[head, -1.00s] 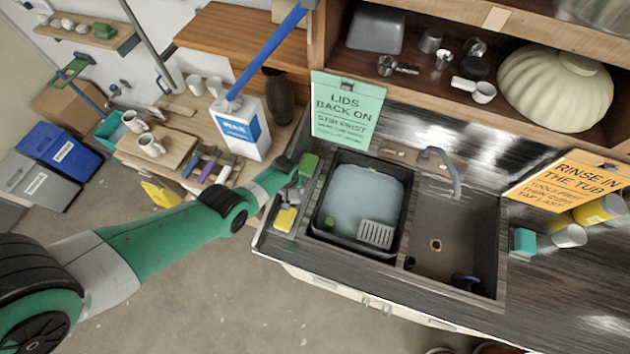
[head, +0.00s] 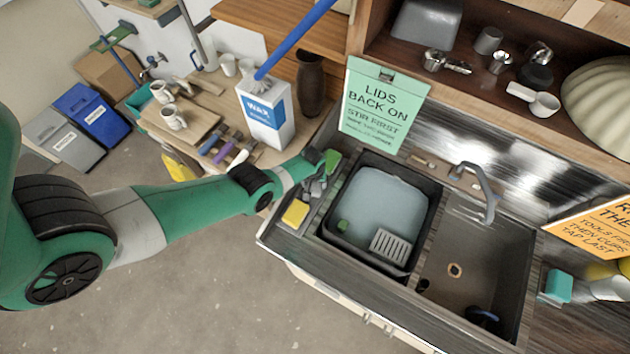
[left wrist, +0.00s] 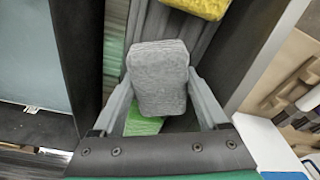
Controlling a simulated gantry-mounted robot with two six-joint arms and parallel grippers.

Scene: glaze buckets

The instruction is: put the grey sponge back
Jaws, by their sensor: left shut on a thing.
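The grey sponge (left wrist: 158,78) is between the two fingers of my left gripper (left wrist: 160,100) in the left wrist view. My left gripper also shows in the head view (head: 316,186), shut on the sponge over a narrow dark tray (head: 283,229) left of the basin. A yellow sponge (head: 295,212) lies at the tray's near end and a green sponge (head: 333,161) at its far end. They also show in the left wrist view, yellow (left wrist: 200,6) above the grey sponge and green (left wrist: 142,124) partly hidden below it. I cannot tell whether the grey sponge touches the tray floor. My right gripper is out of view.
A black basin of water (head: 383,205) with a white grate (head: 391,246) stands right of the tray. Beyond it is the sink (head: 455,290) with a tap (head: 480,178). A green sign (head: 377,105) stands behind the basin. A teal block (head: 558,286) sits at the right.

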